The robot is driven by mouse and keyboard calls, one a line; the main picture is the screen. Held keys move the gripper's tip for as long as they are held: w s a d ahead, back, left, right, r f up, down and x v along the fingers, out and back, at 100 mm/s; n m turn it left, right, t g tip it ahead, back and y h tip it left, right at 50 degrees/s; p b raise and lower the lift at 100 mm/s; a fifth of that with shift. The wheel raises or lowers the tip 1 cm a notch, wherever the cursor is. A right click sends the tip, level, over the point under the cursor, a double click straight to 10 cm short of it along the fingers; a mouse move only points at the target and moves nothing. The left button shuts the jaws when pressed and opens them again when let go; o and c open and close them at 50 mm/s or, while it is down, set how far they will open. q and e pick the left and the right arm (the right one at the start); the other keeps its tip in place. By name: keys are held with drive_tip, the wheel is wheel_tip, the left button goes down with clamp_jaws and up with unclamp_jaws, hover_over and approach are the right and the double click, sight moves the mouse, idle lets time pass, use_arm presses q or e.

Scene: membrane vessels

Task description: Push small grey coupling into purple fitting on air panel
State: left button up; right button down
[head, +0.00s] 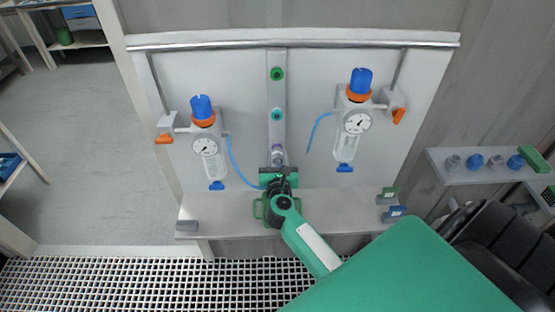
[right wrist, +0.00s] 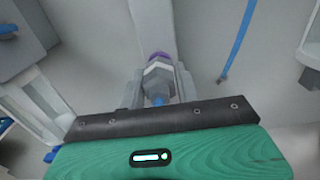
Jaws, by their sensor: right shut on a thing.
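The purple fitting (head: 277,147) is the lowest fitting on the upright strip of the air panel (head: 240,80). In the right wrist view its purple ring (right wrist: 158,55) shows just beyond the coupling. My right gripper (head: 279,168) is below the fitting, shut on the small grey coupling (right wrist: 158,76), which has a hex body and a blue hose end behind it. The coupling is in line with the purple fitting and overlaps its lower edge in the wrist view. I cannot tell whether it is seated inside. My left gripper is not in view.
A green fitting (head: 277,73) and a teal fitting (head: 277,114) sit higher on the strip. Regulators stand left (head: 206,145) and right (head: 355,122). A blue hose (head: 236,165) runs from the left one to my gripper; another hose (head: 319,128) hangs free. A shelf (head: 445,165) holds spare couplings.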

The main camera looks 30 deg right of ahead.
drive_tip(key=shift+w+d, duration=0.15)
drive_tip(key=shift+w, duration=0.1)
drive_tip(key=c, duration=0.9)
unclamp_jaws()
drive_tip(key=b+v, duration=0.4)
drive_tip(key=v, duration=0.9)
drive_tip(key=shift+s+a, duration=0.25)
drive_tip(key=shift+s, duration=0.05)
drive_tip(key=shift+f, duration=0.1)
